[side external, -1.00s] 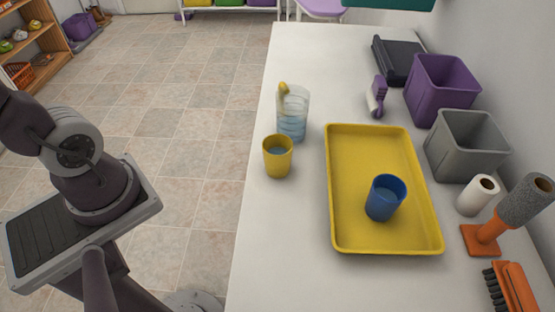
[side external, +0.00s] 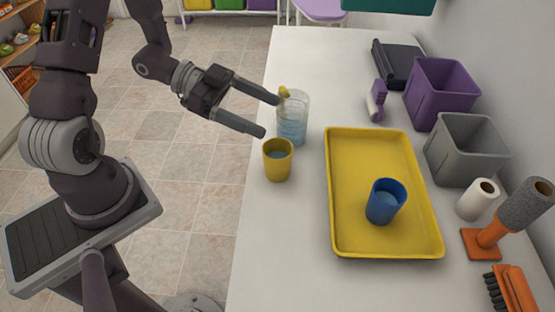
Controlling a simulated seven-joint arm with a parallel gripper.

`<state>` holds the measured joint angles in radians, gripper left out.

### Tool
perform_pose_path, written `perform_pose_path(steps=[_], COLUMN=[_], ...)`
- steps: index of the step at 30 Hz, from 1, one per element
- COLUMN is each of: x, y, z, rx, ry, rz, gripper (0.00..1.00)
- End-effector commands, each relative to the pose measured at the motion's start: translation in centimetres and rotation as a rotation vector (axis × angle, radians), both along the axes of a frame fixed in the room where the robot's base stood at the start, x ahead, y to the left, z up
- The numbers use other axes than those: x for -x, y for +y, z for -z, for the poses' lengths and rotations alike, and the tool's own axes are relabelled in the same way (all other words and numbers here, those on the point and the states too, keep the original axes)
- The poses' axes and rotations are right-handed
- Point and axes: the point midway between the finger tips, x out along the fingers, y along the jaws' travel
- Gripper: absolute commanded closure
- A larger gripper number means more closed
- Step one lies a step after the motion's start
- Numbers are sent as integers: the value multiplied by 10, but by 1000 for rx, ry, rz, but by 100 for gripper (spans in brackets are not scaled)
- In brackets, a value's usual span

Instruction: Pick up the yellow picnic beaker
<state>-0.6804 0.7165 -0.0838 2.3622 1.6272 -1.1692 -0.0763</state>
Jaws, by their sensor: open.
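The yellow picnic beaker (side external: 278,163) stands upright near the left edge of the white counter, with something bluish inside it. My gripper (side external: 271,115) is open and empty, reaching in from the left. Its fingers point right, toward the clear jug (side external: 292,122), which stands just behind the beaker and holds bluish liquid. The nearer fingertip shows just above and left of the beaker's rim. I cannot tell exactly how far the fingertips are from the beaker or jug.
A yellow tray (side external: 337,219) holding a blue cup (side external: 385,201) lies right of the beaker. A grey bin (side external: 464,152), a purple bin (side external: 439,96), a white roll (side external: 477,200) and brushes line the wall side. The counter in front of the beaker (side external: 275,245) is clear.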

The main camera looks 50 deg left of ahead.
Motion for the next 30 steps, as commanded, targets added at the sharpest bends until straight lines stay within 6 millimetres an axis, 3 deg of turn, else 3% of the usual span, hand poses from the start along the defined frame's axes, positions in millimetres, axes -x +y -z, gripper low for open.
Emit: perform_pose_path(steps=[3, 8, 14, 21, 30], x=[1, 0, -9, -26, -32], y=[-1, 0, -17, -55, -61], z=[48, 82, 93, 104, 106], rx=[7, -1, -2, -4, -5], ry=[11, 1, -2, -3, -3], rz=[0, 1, 4, 5, 0], gripper=[18, 18, 18, 18, 19])
